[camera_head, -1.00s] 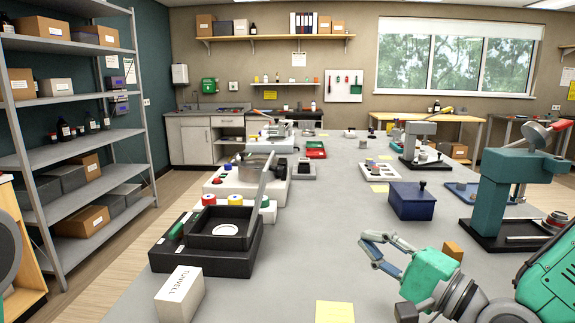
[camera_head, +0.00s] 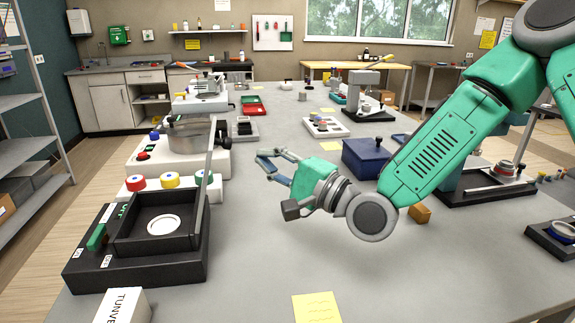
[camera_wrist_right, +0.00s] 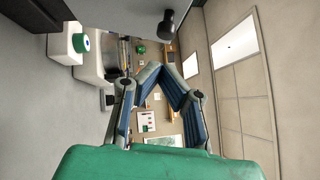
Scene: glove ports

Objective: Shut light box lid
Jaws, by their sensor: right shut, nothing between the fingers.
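The light box (camera_head: 80,268) is a black box with a recessed tray and a white disc, at the left of the bench. Its grey lid (camera_head: 209,150) stands raised, nearly upright and almost edge-on, along the box's right side. In the right wrist view, the lid (camera_wrist_right: 115,12) spans the top, with a dark knob (camera_wrist_right: 167,26) sticking out from its face. My right gripper (camera_head: 266,163) is shut and empty, right of the lid and apart from it. In the wrist view its fingertips (camera_wrist_right: 163,70) meet below the knob. My left gripper is out of view.
A white unit with red, yellow and green knobs (camera_head: 132,190) stands behind the light box. A white labelled block (camera_head: 125,306) is in front. A blue box (camera_head: 368,158) and an orange block (camera_head: 420,213) lie right of the gripper. The bench middle is clear.

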